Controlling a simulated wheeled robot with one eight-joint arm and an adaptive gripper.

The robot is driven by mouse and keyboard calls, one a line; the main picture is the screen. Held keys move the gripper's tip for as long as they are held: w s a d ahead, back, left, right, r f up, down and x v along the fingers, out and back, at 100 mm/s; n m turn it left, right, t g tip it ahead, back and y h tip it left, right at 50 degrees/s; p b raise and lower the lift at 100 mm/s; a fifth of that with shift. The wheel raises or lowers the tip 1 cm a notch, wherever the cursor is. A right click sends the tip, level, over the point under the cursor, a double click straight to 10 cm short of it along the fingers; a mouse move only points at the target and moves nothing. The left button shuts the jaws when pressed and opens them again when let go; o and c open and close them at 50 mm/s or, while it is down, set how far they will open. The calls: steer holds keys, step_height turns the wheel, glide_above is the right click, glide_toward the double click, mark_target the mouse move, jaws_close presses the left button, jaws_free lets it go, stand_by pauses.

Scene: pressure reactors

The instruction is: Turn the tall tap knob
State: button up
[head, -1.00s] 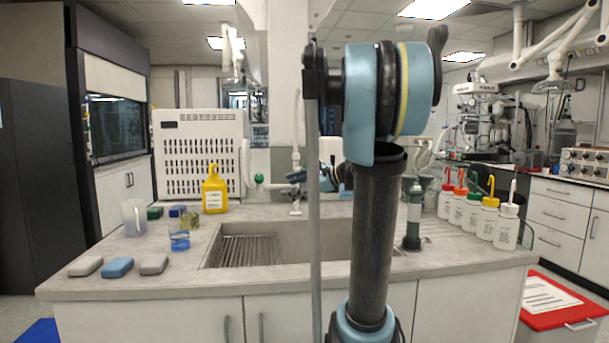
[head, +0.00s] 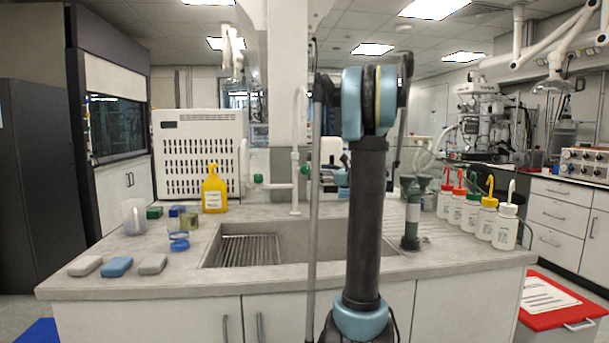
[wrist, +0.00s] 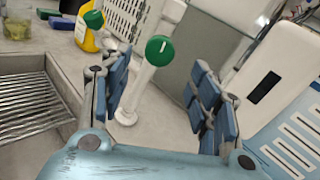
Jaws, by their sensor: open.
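The white tall tap (head: 295,150) stands at the back of the sink. A round green knob (head: 305,170) sits on the right side of its post. In the wrist view this green knob (wrist: 160,50) faces me, with a pale mark on it, in front of the white post. My gripper (wrist: 160,82) is open, with blue pads on both sides of the knob's line of sight. The knob appears beyond the fingertips, and I see no contact. In the head view the gripper (head: 338,177) is right of the tap, partly hidden by my arm.
A second green knob (head: 258,179) is on the side pipe to the left. A yellow bottle (head: 214,192) stands left of the tap. The sink (head: 330,228) lies in front. A white device with a dark window (wrist: 268,85) is close on the right in the wrist view.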

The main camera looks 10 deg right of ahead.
mark_target(307, 170)
steer(key=x, duration=0.9)
steer(key=c, duration=1.1)
